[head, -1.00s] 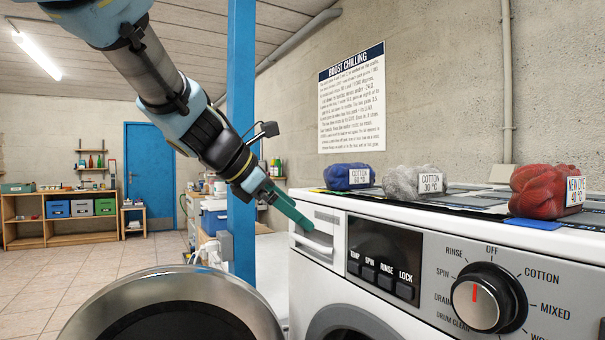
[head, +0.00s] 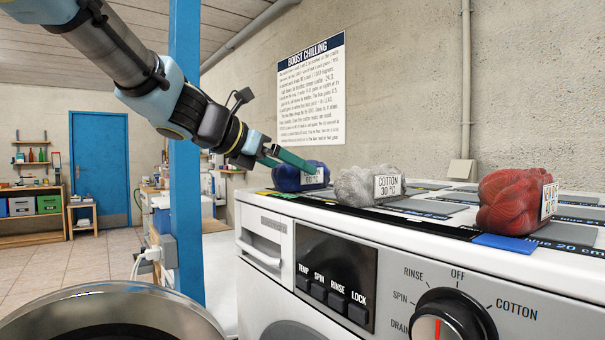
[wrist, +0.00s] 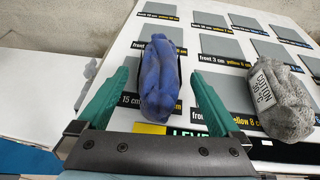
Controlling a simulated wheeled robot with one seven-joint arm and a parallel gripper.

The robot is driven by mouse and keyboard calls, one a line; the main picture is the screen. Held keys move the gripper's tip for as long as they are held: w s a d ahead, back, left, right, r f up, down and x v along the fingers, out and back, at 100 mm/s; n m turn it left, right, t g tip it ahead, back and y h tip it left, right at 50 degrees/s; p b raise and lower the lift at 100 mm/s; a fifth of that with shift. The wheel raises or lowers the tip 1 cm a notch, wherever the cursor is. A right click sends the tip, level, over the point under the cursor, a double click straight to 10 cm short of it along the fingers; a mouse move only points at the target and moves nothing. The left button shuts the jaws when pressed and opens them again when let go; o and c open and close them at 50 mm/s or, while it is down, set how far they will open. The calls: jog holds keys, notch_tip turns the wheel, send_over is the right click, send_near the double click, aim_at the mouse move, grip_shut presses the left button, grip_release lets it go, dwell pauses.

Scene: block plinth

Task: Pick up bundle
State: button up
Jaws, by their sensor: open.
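A blue bundle (head: 301,178) lies on top of the white washing machine, near its left end, with a label partly covered by my gripper. My gripper (head: 292,159) has green fingers and is open at the blue bundle. In the wrist view the blue bundle (wrist: 161,78) shows between the two spread fingers of my gripper (wrist: 160,90), with gaps on both sides and no clear contact. A grey bundle (head: 367,186) labelled "COTTON 30" lies to its right. A red bundle (head: 510,203) with a label lies further right.
The washing machine (head: 262,222) has grey marked patches with printed distances on its top. A blue post (head: 185,130) stands to the left of the machine. A concrete wall (head: 410,90) rises behind. A round metal rim (head: 100,305) is at the lower left.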

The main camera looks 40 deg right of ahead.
jog(key=shift+p+x, duration=0.45)
jog(key=shift+x, duration=1.65)
jog(key=shift+r, duration=0.15)
jog(key=shift+c, duration=0.2)
jog(key=c, duration=1.5)
